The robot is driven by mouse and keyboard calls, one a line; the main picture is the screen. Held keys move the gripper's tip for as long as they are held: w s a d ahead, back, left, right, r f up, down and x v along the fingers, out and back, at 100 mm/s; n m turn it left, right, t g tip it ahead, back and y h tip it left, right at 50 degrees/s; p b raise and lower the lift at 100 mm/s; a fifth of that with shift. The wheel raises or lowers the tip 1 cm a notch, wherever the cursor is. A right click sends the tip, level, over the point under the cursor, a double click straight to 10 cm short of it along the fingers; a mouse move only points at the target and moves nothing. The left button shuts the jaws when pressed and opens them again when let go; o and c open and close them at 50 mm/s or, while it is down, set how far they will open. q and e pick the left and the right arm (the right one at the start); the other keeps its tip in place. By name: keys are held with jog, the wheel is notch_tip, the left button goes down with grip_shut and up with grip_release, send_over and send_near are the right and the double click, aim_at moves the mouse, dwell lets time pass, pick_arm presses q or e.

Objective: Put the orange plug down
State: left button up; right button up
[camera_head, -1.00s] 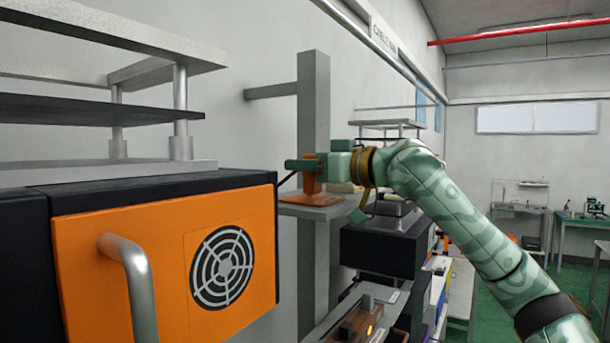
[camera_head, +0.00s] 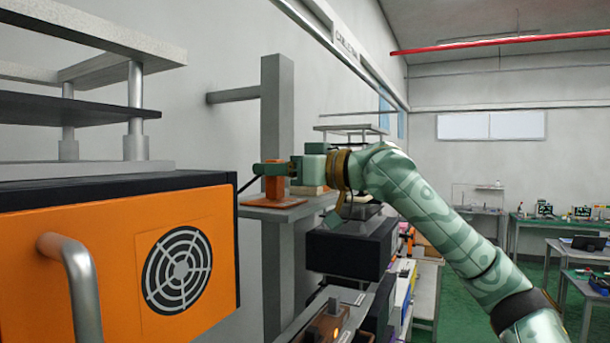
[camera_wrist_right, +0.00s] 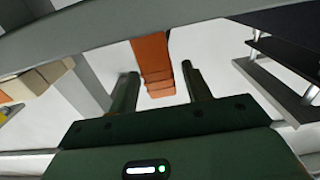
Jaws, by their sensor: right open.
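The orange plug (camera_head: 274,188) stands upright on a small shelf (camera_head: 312,207) fixed to a grey post. In the right wrist view the plug (camera_wrist_right: 153,62) shows between and just beyond two spread dark green fingers. My right gripper (camera_head: 265,169) is at the upper part of the plug, with its fingers level. In the wrist view my right gripper (camera_wrist_right: 160,78) is open, with a gap visible between each finger and the plug. My left gripper is not in view.
A large orange-fronted machine (camera_head: 110,260) with a metal handle (camera_head: 75,280) fills the left side. The grey post (camera_head: 278,120) rises behind the shelf. A pale block (camera_head: 308,190) lies on the shelf right of the plug. A black box (camera_head: 350,247) stands below right.

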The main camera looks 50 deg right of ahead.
jog(key=b+v, duration=0.5)
jog(key=v, duration=0.5)
